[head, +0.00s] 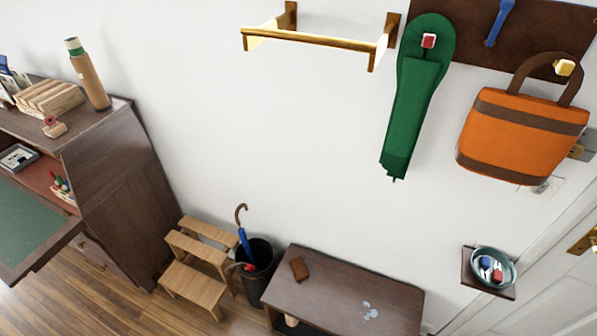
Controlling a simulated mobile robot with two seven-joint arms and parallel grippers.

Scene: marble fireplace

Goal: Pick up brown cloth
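A small brown item (299,268) lies on the left part of the dark wooden bench top (335,298). It is the only small loose brown piece I make out that could be the brown cloth. It is too small to tell whether it is folded cloth or something like a wallet. Nothing touches it from above. Neither of my grippers shows in the head view.
A light-blue mark (370,311) is on the bench's right part. A black umbrella bin (259,280) and wooden step stool (194,284) stand left of it, beside a dark desk (115,180). An orange bag (512,145) and green cloth-like item (410,115) hang above; a wall shelf holds a bowl (505,283).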

